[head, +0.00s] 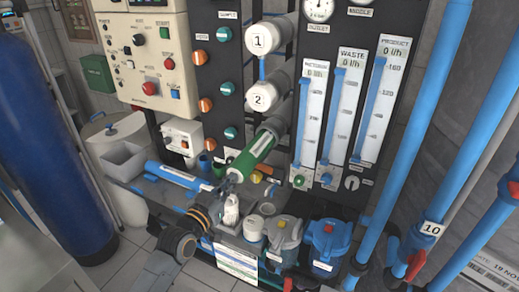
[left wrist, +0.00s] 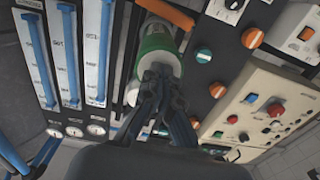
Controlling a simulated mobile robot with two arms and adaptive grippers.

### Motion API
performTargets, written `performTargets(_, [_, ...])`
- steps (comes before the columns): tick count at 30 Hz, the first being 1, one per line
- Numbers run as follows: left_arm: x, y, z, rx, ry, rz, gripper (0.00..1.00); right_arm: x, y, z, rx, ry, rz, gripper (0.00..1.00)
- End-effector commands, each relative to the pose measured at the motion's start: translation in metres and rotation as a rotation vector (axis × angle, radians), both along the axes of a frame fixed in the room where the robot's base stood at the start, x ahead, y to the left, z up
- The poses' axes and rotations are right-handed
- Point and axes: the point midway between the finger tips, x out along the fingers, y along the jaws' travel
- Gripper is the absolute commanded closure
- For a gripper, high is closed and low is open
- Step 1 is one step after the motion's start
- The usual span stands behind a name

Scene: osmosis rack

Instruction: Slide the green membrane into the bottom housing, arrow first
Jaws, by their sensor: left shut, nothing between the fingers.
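The green membrane (head: 250,155) slants up into the bottom housing (head: 279,122), below the housings with caps 1 and 2. Its far end is hidden inside and most of its green length shows outside. Any arrow on it is too small to read. My left gripper (head: 231,178) is shut at the membrane's near, lower end, with nothing between its fingers. In the left wrist view, the closed fingertips (left wrist: 160,76) are against or very close to the end of the green membrane (left wrist: 158,42); contact is hard to tell. My right gripper is not in view.
A blue membrane (head: 180,176) lies at the left of the gripper. Housing caps 1 (head: 262,39) and 2 (head: 262,96) are above. A white bottle (head: 231,209) and pumps (head: 327,242) stand below. Flow meters (head: 309,120) are at the right and the control panel (head: 147,58) is at the left.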

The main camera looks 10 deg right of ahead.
Motion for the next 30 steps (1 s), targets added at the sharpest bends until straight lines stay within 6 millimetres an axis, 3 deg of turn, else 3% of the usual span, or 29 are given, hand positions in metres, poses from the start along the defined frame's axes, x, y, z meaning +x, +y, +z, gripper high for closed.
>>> performTargets(30, [0.033,-0.025,-0.002,0.0,0.001,-0.001,1.0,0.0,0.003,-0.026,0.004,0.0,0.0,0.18])
